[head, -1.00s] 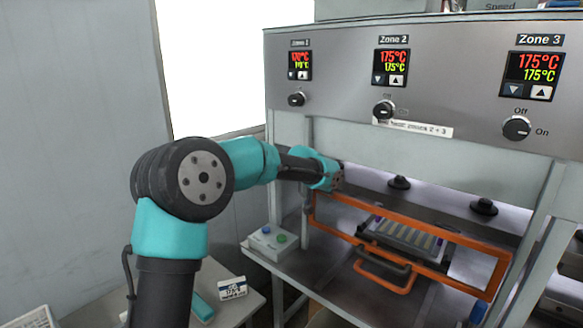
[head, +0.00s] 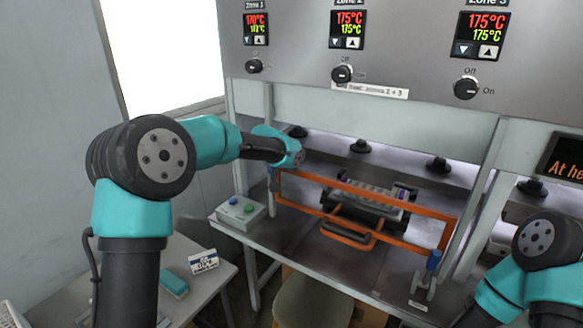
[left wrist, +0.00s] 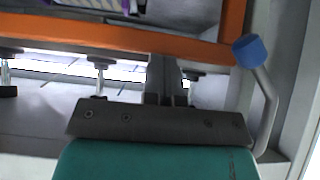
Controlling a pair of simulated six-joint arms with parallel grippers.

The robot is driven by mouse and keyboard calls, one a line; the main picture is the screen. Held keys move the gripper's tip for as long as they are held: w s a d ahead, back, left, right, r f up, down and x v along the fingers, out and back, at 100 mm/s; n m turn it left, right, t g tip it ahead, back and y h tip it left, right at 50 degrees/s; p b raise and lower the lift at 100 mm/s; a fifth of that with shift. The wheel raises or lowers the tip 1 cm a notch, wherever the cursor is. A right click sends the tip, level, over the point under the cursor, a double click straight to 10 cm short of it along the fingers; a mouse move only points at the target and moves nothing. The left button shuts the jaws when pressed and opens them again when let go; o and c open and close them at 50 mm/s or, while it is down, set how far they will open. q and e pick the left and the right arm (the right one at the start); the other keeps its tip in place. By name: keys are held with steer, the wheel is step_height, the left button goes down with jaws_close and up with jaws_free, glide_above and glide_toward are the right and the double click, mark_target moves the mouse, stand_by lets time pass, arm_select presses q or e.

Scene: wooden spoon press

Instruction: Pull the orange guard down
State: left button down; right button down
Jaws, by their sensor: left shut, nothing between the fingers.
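The orange guard (head: 420,208) is a rectangular frame across the front of the press opening. A handle with a dark grip (head: 348,233) is on its lower bar. My left gripper (head: 300,157) is at the guard's upper left corner; its fingertips are hard to make out in the head view. In the left wrist view, an orange guard bar (left wrist: 120,38) crosses the top. My shut, empty fingers (left wrist: 168,75) point at this bar, close to it; I cannot tell if they touch. My right arm shows at the lower right of the head view, its gripper out of view.
A blue-capped lever (head: 433,261) stands at the guard's lower right. A blue-capped rod (left wrist: 250,52) is close beside my left fingers. A button box (head: 241,211) sits at the bench's left. A tray (head: 367,202) lies behind the guard. A stool (head: 312,300) stands below.

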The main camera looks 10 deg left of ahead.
arm_select(q)
steer(key=w+r+v, duration=0.1)
steer(key=v, duration=1.1)
steer(key=shift+r, duration=0.6)
steer(key=shift+w+d, duration=0.1)
steer(key=s+f+n+g, duration=0.1)
steer(key=s+f, duration=0.2)
steer(key=f, duration=0.9)
steer(key=s+f+g, duration=0.2)
steer(key=s+f, duration=0.1)
steer(key=f, duration=0.8)
steer(key=s+f+n+g, duration=0.1)
steer(key=s+f, duration=0.2)
steer(key=f, duration=0.9)
steer(key=s+f+n+g, duration=0.1)
steer(key=s+f+g, duration=0.1)
steer(key=s+f, duration=0.7)
steer(key=s+f+n+g+h, duration=0.1)
steer(key=s+f+n, duration=0.1)
steer(key=s+f, duration=0.8)
steer(key=s+a, duration=0.1)
steer(key=s, duration=0.6)
steer(key=shift+s+g, duration=0.35)
steer(key=shift+g, duration=0.05)
